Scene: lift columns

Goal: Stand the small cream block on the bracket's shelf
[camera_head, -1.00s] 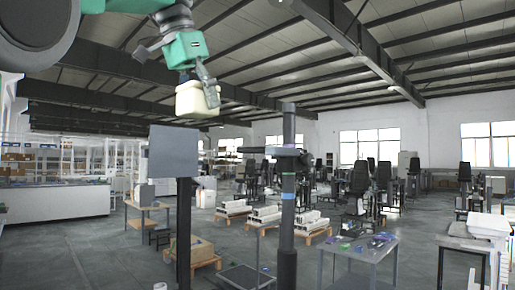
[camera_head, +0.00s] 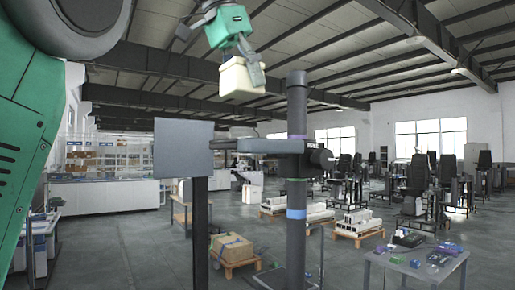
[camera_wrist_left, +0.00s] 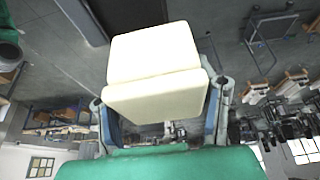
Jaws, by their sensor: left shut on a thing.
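The small cream block (camera_head: 238,80) is held in my left gripper (camera_head: 245,68), high in the head view. In the left wrist view the block (camera_wrist_left: 155,75) fills the middle, between the two fingers (camera_wrist_left: 163,112). The bracket (camera_head: 262,146) is a dark arm clamped on a grey column (camera_head: 297,110), reaching left at mid-height. In the head view the block shows above the bracket and left of the column, with a clear gap below it. The bracket's left end lies close to a grey panel, and its shelf top is seen nearly edge-on. My right gripper is not in view.
The grey square panel (camera_head: 183,148) stands on a dark post (camera_head: 200,235) left of the bracket. A knob (camera_head: 320,158) sticks out right of the column. A table (camera_head: 415,275) with small items stands at the lower right. Pallets of goods lie behind.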

